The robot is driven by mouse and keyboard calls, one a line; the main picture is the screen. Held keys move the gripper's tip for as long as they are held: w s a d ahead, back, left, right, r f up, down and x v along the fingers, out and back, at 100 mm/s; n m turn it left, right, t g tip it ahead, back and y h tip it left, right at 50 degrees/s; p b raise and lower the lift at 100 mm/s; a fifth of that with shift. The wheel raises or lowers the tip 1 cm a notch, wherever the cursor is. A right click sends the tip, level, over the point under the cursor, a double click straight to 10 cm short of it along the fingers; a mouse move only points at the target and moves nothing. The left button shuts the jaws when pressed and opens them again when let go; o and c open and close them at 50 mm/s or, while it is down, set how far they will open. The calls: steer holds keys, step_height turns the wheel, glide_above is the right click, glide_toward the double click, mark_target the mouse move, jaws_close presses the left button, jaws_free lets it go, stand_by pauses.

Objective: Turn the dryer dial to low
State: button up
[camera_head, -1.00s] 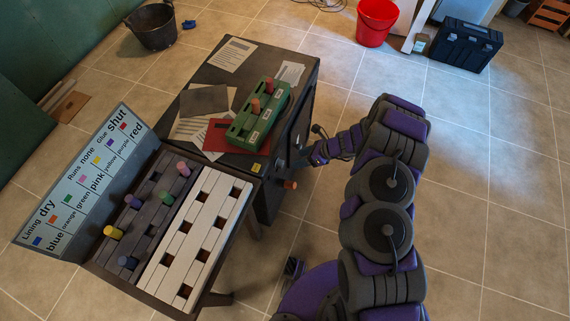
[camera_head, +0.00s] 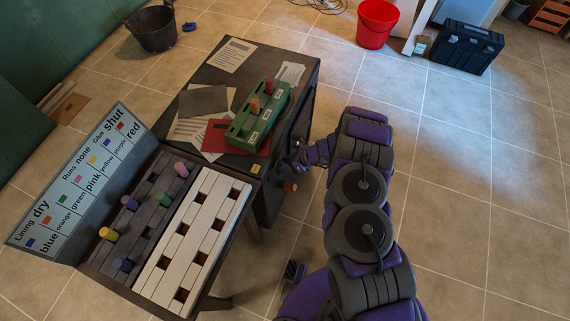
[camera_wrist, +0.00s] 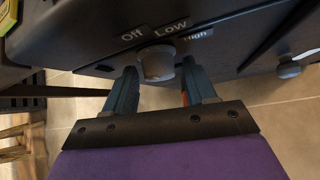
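The dryer dial (camera_wrist: 157,63) is a grey round knob on the dark front of the dryer (camera_wrist: 90,35), below the labels Off, Low and High in the wrist view. I cannot tell which label it points to. My gripper (camera_wrist: 158,70) has one finger on each side of the dial, open around it; firm contact does not show. In the head view, my gripper (camera_head: 296,164) is at the right side of the dark dryer cabinet (camera_head: 232,78). The dial cannot be made out there.
A green block with orange pegs (camera_head: 258,113) and papers lie on the cabinet top. A table with a peg board (camera_head: 205,235) and a colour chart (camera_head: 75,185) stands in front.

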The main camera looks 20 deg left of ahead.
steer(key=c, duration=0.9)
steer(key=shift+w+d+p, duration=0.1)
steer(key=shift+p, duration=0.2)
steer(key=m+g+b, duration=0.1)
steer(key=g, duration=0.1)
steer(key=m+g+y+b, duration=0.1)
steer(key=b, duration=0.1)
steer(key=m+g+b, duration=0.1)
steer(key=g+b, duration=0.1)
steer(key=shift+w+f+g, duration=0.3)
steer(key=shift+w, duration=0.1)
steer(key=shift+r+m+y, duration=0.1)
steer(key=shift+m+y, duration=0.2)
